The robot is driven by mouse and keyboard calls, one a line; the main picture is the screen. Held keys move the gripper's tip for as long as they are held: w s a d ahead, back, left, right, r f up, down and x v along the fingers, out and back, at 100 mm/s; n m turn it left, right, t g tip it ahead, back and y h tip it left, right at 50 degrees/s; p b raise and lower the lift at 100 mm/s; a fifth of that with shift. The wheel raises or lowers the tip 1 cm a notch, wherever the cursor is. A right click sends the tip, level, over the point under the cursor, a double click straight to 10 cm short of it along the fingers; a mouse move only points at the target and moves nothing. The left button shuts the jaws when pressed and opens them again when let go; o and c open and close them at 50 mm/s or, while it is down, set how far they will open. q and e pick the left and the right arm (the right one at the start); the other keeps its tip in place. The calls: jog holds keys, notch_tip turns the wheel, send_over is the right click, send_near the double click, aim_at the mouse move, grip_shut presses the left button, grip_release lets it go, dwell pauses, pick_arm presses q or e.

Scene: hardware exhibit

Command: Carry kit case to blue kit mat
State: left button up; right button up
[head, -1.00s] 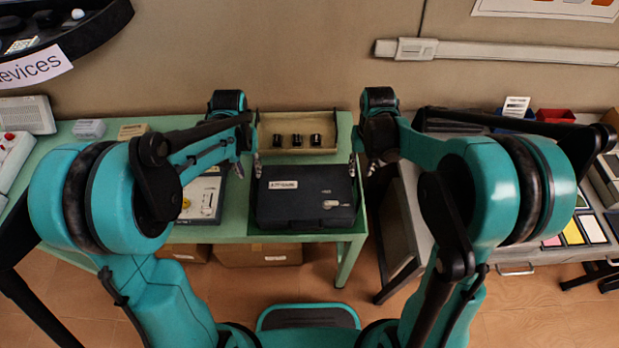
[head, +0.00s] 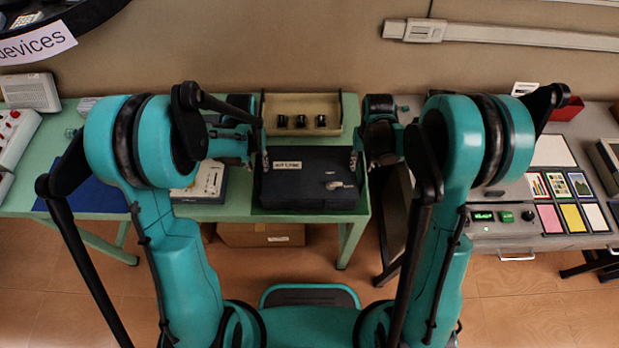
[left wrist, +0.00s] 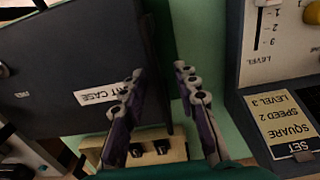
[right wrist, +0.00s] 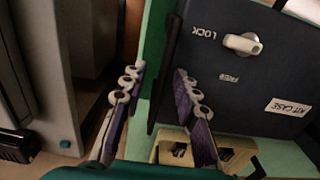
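The dark kit case (head: 285,188) lies flat on the green table, its label and a pale latch on top. It also shows in the left wrist view (left wrist: 75,55) and the right wrist view (right wrist: 215,80). The blue mat (head: 85,194) lies on the table's left part, partly hidden by my left arm. My left gripper (head: 262,155) is at the case's left edge; its fingers (left wrist: 158,78) are apart. My right gripper (head: 356,158) is at the right edge, its fingers (right wrist: 158,78) apart. I cannot tell whether any finger touches the case.
A tan tray (head: 335,104) with black knobs stands directly behind the case. A grey device (head: 205,182) with a label sits between case and mat. A grey table (head: 460,205) with colored panels stands right, across a gap. A cardboard box (head: 262,235) lies below.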

pick_arm(q)
jog(key=shift+f, duration=0.1)
grip_shut()
pick_arm(e)
grip_shut()
